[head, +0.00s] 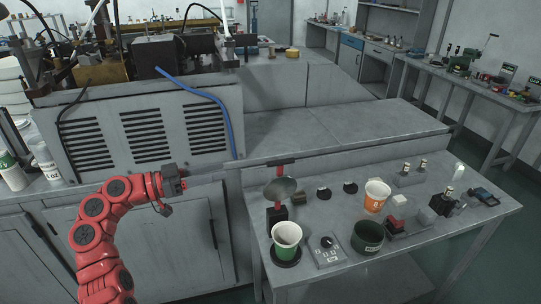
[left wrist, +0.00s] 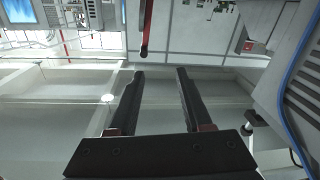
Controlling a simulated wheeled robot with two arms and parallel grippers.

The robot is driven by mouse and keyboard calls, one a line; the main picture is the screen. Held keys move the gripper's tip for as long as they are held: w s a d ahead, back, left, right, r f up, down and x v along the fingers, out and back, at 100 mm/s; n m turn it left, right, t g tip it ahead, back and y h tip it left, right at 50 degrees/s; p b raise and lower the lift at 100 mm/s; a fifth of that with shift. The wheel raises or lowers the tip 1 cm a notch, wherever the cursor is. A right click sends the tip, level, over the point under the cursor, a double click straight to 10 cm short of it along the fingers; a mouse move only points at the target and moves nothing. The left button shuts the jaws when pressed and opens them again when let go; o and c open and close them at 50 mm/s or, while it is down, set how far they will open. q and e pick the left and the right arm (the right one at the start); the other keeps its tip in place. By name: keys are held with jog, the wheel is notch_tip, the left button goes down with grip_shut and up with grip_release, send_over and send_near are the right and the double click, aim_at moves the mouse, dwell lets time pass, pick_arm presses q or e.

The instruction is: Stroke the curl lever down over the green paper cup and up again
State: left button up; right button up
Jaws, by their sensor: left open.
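The green paper cup (head: 286,236) stands upright, open end up, on a round black base at the table's front left corner. Behind it is a black post (head: 277,215) with a grey disc (head: 280,187) and a red-and-black handle (head: 285,167) above, which looks like the curl lever. The disc is raised clear of the cup. My left gripper (head: 182,178) is left of the handle and apart from it. In the left wrist view its two dark fingers (left wrist: 160,73) are spread and empty.
The table (head: 425,222) also holds an orange-and-white cup (head: 376,195), a dark green container (head: 367,238), a dial panel (head: 326,250) and small parts. A grey cabinet with vents (head: 145,130) stands behind my left arm. Bottles (head: 45,165) stand at the far left.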

pick_arm(q)
jog(key=s+m+g, duration=0.1)
jog(key=p, duration=0.5)
send_near(283, 162)
jog(key=shift+m+g, duration=0.3)
jog(key=shift+m, duration=0.1)
jog(key=x, duration=0.6)
jog(key=w+x, duration=0.1)
jog(key=x, duration=0.2)
jog(key=shift+w+d+f, duration=0.15)
jog(key=shift+d, duration=0.3)
grip_shut()
